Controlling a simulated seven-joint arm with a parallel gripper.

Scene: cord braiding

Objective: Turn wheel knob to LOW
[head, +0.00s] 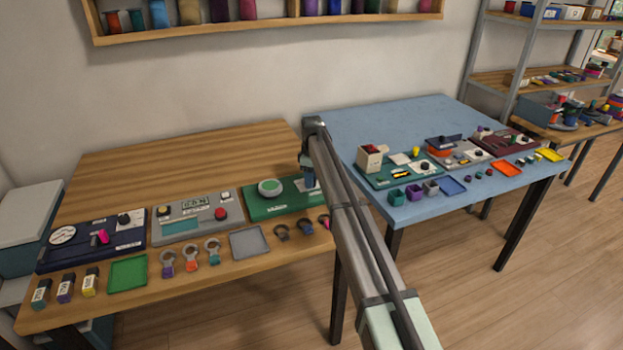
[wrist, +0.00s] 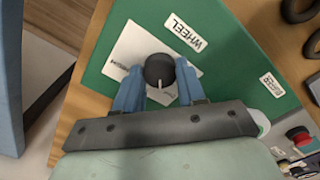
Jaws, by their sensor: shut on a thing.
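The wheel knob (wrist: 159,68) is round and black with a white pointer line, on a white dial plate (wrist: 145,42) labelled WHEEL. In the wrist view its line points down the picture, towards my gripper's body. My gripper (wrist: 158,82) has its two blue fingers on either side of the knob and is shut on it. Small print at the left of the dial is partly readable; a LOW mark cannot be made out. In the head view my gripper (head: 308,172) is over the right end of the green panel (head: 265,208), hiding the knob.
The green panel also bears a round green-topped wheel (head: 269,187). A grey panel (head: 190,218) and a navy panel (head: 95,240) stand to its left on the wooden table. Grey and green trays and several rings lie in front. A blue table (head: 400,125) stands to the right.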

